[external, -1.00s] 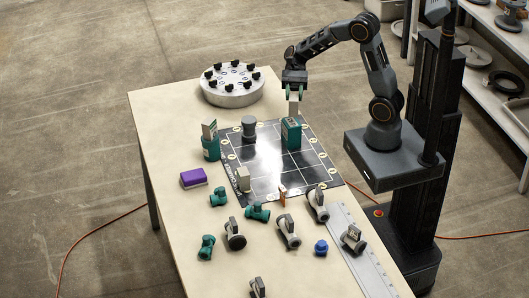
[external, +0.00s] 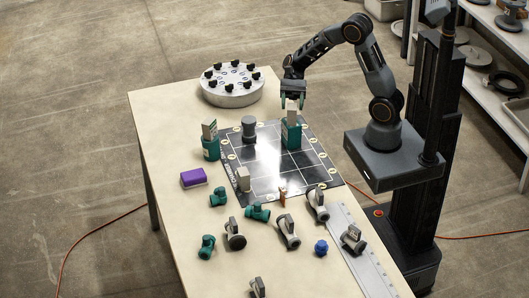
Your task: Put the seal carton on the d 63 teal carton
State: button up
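The seal carton (external: 292,117) is a small pale upright box in the external view. It stands on top of the d 63 teal carton (external: 291,136), a teal box at the far right part of the dark gridded mat. My gripper (external: 292,102) is directly above, pointing down, with its green-tipped fingers on either side of the seal carton's top. The fingers look spread, with small gaps beside the carton. The carton's upper end is partly hidden by the gripper.
Another teal carton (external: 211,149) with a grey piece on top stands left of the mat. A grey fitting (external: 249,128) and a beige block (external: 243,179) stand on the mat (external: 262,160). A round grey flange (external: 232,92) is at the back; several valves lie in front.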

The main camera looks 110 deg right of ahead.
jog(key=shift+o, duration=0.3)
jog(key=shift+r, duration=0.15)
jog(key=v, duration=1.2)
jog(key=s+a+n+h, duration=0.2)
jog(key=a+n+h, duration=0.4)
jog(key=a+n, duration=0.5)
jog(key=s+a+n+g+h, duration=0.1)
jog(key=a+n+h, duration=0.5)
jog(key=a+n, duration=0.5)
jog(key=shift+s+a+f+n+g, duration=0.3)
jog(key=shift+s+a+f, duration=0.1)
jog(key=shift+a, duration=0.75)
jog(key=shift+r, duration=0.5)
